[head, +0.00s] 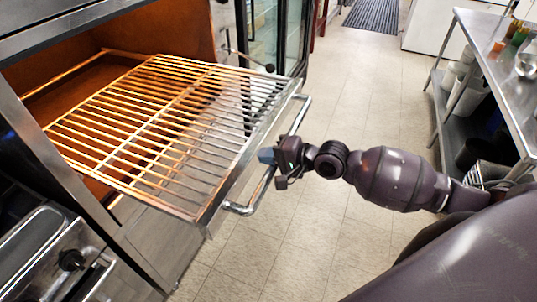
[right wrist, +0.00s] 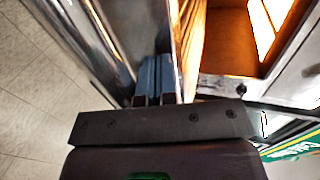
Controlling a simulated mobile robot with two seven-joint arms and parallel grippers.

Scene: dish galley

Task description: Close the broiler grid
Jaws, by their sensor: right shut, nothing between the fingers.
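The broiler grid (head: 160,120) is a metal rack of parallel bars, pulled well out of the broiler's orange-lit cavity (head: 150,32). A tubular handle (head: 290,122) runs along its front plate. My right gripper (head: 267,156) is at the middle of the grid's front, between the front plate and the handle bar or just over it. In the right wrist view its blue fingers (right wrist: 155,78) are together, with the metal front close beside them. Nothing shows between them. Whether the fingers touch the plate I cannot tell. My left gripper is not in view.
A steel counter with a knob (head: 70,260) stands at the lower left. A metal table (head: 500,60) with shelf items stands at the right. A glass-door cooler (head: 275,35) is behind the grid. The tiled floor (head: 340,230) between is clear.

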